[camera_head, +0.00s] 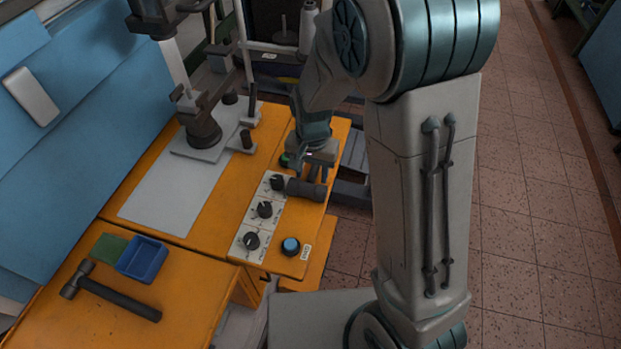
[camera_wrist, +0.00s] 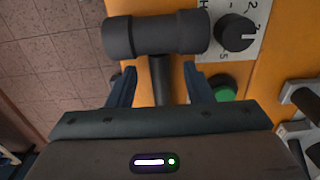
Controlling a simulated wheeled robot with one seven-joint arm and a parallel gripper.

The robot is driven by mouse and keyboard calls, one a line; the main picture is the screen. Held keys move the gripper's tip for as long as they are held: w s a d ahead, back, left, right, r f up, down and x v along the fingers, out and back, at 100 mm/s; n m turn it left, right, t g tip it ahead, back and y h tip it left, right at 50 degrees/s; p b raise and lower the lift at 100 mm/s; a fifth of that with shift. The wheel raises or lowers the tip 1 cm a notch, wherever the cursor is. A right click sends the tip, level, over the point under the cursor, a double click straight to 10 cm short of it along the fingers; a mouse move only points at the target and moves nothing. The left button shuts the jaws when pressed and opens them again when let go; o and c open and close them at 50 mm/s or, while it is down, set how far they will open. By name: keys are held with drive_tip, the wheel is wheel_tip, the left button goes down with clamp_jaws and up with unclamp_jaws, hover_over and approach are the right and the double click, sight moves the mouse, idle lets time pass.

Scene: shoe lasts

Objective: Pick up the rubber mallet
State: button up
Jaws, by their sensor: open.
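The rubber mallet (camera_wrist: 155,35), dark with a thick cylindrical head and a thinner handle, lies at the right edge of the orange bench top. In the head view its head (camera_head: 306,190) shows just below my gripper (camera_head: 318,166), beside the control knobs. In the wrist view the handle runs between the two fingers of my gripper (camera_wrist: 160,88), with a gap on each side. The fingers are open and the head lies beyond their tips. The rear part of the handle is hidden behind the gripper body.
A hammer (camera_head: 112,292) and a blue tray (camera_head: 142,259) lie on the near-left bench. A knob panel (camera_head: 262,212), a blue button (camera_head: 290,246) and a green button (camera_wrist: 222,92) are close to the mallet. A press stand (camera_head: 204,135) stands behind left. Tiled floor lies right.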

drive_tip(key=shift+f, duration=0.25)
clamp_jaws()
drive_tip(key=shift+r, duration=0.2)
